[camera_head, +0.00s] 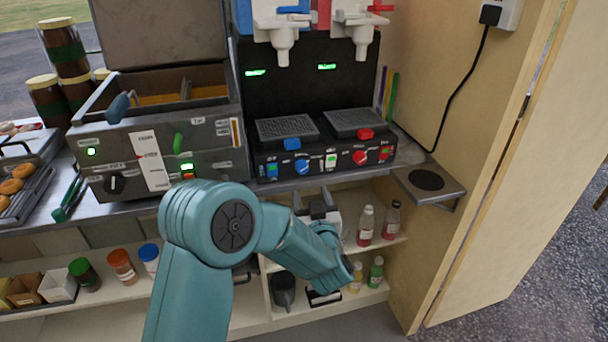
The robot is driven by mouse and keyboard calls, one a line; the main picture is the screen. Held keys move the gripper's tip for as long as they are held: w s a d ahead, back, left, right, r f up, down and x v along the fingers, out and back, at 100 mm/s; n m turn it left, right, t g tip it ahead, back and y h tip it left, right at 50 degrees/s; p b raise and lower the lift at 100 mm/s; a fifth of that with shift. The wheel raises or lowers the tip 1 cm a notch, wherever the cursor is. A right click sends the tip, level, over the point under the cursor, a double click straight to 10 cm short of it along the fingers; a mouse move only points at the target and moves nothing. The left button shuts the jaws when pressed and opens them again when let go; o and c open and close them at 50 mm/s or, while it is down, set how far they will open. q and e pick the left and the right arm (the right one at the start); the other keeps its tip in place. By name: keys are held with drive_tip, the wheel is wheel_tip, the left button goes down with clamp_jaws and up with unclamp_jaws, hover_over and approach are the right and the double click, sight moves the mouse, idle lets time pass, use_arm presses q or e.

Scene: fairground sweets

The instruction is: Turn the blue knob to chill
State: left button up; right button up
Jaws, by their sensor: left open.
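The blue knob (302,166) is on the lower front panel of the black two-spout drinks machine (310,92), left of a green-lit switch (330,161). Its marks are too small to read, so I cannot tell its setting. My left arm comes in from the bottom left. My left gripper (312,200) is open, just below and in front of the machine's panel, under the blue knob and apart from it. Part of the gripper is hard to make out against the shelf. My right gripper is out of view.
A grey fryer (160,150) stands to the left. Bottles (365,226) stand on the shelf below. A small side shelf (428,181) juts out at right.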

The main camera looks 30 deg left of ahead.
sight(303, 171)
use_arm(q)
drive_tip(key=x, duration=1)
drive_tip(key=shift+a+f, duration=0.15)
drive_tip(key=shift+a, duration=0.05)
drive_tip(key=c, duration=1)
